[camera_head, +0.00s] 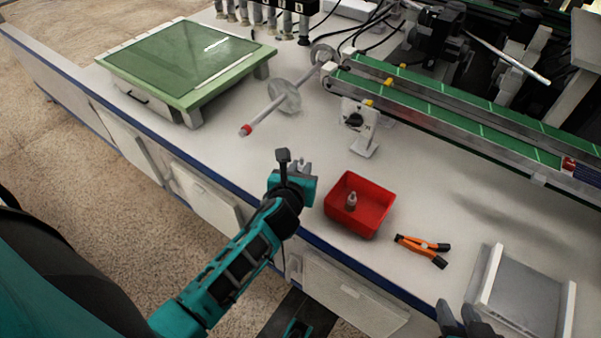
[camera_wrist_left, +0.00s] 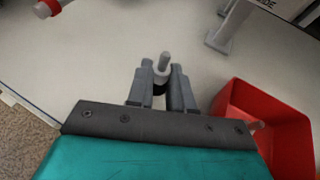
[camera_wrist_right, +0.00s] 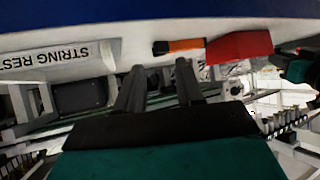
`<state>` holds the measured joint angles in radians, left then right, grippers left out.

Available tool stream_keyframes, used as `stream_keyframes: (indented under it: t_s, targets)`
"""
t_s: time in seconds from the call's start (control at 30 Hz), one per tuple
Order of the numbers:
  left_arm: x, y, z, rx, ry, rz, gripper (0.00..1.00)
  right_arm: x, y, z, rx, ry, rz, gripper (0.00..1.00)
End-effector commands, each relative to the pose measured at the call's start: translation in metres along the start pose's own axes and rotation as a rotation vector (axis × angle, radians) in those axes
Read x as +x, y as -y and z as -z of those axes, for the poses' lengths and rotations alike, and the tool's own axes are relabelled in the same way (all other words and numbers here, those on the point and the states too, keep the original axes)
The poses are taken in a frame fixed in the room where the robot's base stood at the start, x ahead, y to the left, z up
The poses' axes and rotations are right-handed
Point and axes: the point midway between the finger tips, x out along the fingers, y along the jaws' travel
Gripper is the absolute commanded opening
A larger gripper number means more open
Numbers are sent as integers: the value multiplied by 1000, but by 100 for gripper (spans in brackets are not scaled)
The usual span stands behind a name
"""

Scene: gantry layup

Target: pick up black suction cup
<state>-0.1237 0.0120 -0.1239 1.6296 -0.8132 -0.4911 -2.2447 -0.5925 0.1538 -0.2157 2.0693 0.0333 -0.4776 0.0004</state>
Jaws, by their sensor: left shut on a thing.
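My left gripper (camera_head: 296,164) is above the table's front part, left of the red bin. In the left wrist view its fingers (camera_wrist_left: 161,80) are shut on the black suction cup (camera_wrist_left: 158,89), a small piece with a pale grey stem pointing up and a dark part mostly hidden between the fingers. Another small piece with a grey top and pinkish body (camera_head: 351,201) stands in the red bin (camera_head: 374,217). My right gripper (camera_head: 465,321) is at the bottom edge of the head view; in the right wrist view its fingers (camera_wrist_right: 160,66) are apart with nothing between them.
Orange-handled pliers (camera_head: 422,250) lie right of the bin, and a grey-white tray (camera_head: 520,301) is further right. A small white stand (camera_head: 361,126), a rod with discs (camera_head: 285,97) and a green-topped plate (camera_head: 187,62) are behind. Green conveyor rails (camera_head: 450,108) run along the back.

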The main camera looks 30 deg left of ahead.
Motion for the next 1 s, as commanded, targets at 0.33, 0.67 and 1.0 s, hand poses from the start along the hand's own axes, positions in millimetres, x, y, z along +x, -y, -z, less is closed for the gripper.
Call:
stream_keyframes:
  t_s: [0.33, 0.67, 1.0]
  targets:
    - [-41, 0, -101, 2, 4, 2, 0, -34, 2, 52, 4, -9, -4, 37]
    - [-58, 0, -142, -1, 1, 1, 0, -40, -10, 41, 1, 14, -35, 37]
    - [-60, 0, -145, -1, -1, 0, 0, -41, -10, 39, -1, 14, -35, 37]
